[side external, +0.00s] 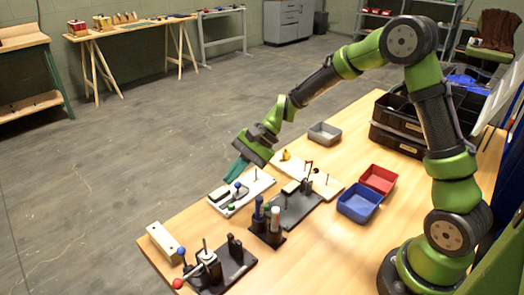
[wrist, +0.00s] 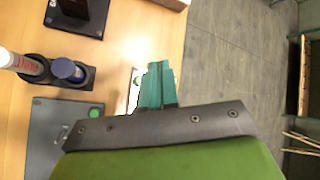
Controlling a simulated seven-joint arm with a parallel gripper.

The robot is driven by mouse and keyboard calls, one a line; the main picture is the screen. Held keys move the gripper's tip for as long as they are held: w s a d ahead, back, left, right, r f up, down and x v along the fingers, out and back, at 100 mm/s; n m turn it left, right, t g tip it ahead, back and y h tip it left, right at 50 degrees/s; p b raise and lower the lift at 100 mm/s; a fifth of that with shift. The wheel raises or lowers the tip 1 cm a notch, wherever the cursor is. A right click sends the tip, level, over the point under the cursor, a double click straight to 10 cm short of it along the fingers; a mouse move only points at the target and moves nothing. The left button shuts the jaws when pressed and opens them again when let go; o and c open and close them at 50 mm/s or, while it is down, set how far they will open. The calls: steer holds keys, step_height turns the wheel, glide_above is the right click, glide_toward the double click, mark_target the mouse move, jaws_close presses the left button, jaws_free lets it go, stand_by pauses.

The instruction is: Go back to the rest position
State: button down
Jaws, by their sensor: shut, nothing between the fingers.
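My gripper (side external: 239,167) hangs in the air near the far-left edge of the wooden table (side external: 328,229), above and behind a white board with small fittings (side external: 241,193). Its teal fingers are together with nothing between them. In the wrist view my gripper (wrist: 156,72) shows its fingers side by side and closed, over the table edge, with part of a white board (wrist: 135,91) beside them.
On the table are a holder with cylinders (side external: 268,232), a clamp fixture with red and blue knobs (side external: 213,268), a blue bin (side external: 359,204), a red bin (side external: 378,180), a grey bin (side external: 324,133) and black crates (side external: 399,136). Grey floor (side external: 110,190) lies open beyond the table.

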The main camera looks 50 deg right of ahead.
steer(key=s+d+r+n+t+h, duration=0.2)
steer(key=s+r, duration=0.5)
steer(key=s, duration=0.4)
steer(key=s+d+r+n+t+h, duration=0.2)
steer(key=s+d+r+n+h, duration=0.2)
steer(key=s, duration=0.6)
step_height(320, 180, up, 3)
steer(key=shift+s+d+r+n+h, duration=0.1)
steer(key=shift+s+d+n+h, duration=0.35)
steer(key=shift+n, duration=0.75)
steer(key=shift+w, duration=0.1)
